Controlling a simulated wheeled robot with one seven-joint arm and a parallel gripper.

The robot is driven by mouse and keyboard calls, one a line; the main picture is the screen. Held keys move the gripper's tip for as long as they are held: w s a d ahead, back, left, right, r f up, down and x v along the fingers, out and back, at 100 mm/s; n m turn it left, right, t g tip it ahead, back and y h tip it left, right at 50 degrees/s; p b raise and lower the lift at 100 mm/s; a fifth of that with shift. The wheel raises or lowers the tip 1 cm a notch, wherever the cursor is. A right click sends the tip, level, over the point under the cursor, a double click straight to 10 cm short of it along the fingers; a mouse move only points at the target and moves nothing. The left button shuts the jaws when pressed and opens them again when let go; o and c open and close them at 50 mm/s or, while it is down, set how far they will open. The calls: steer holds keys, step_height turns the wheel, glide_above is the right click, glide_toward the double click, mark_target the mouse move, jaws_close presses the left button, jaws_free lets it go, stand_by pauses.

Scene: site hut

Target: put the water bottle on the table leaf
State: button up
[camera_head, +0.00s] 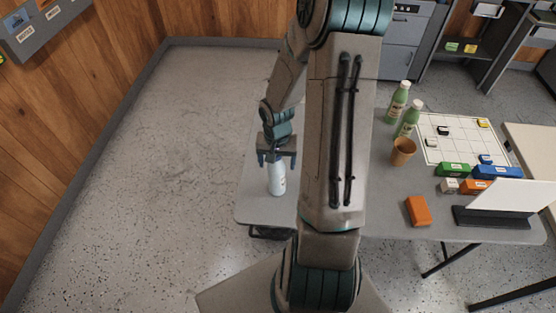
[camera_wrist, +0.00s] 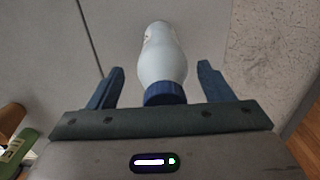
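The water bottle (camera_head: 277,180) is white with a blue cap and appears to stand upright on the table leaf (camera_head: 252,205), the grey left end of the table. My gripper (camera_head: 277,157) is directly above it, pointing down at the cap end. In the wrist view, the bottle (camera_wrist: 162,55) lies between the fingers of my gripper (camera_wrist: 160,85), with a clear gap on both sides. The gripper is open and not touching the bottle's sides. A seam runs across the grey top left of the bottle in the wrist view. My arm hides part of the table.
Two green bottles (camera_head: 397,103), a tan cup (camera_head: 403,151), an orange block (camera_head: 418,211) and a white grid sheet (camera_head: 455,150) with small blocks are right of my arm. A white panel in a dark stand (camera_head: 490,217) is at the front right. Open floor (camera_head: 150,150) lies left.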

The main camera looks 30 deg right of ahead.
step_height(320, 180, up, 12)
steer(key=shift+r, duration=0.15)
steer(key=s+a+r+n+t, duration=0.4)
steer(key=s+a+r+n, duration=0.2)
steer(key=s+a+r, duration=0.5)
step_height(320, 180, up, 3)
steer(key=shift+s+a+r+n, duration=0.15)
steer(key=shift+s+a+n, duration=0.25)
steer(key=shift+s, duration=0.5)
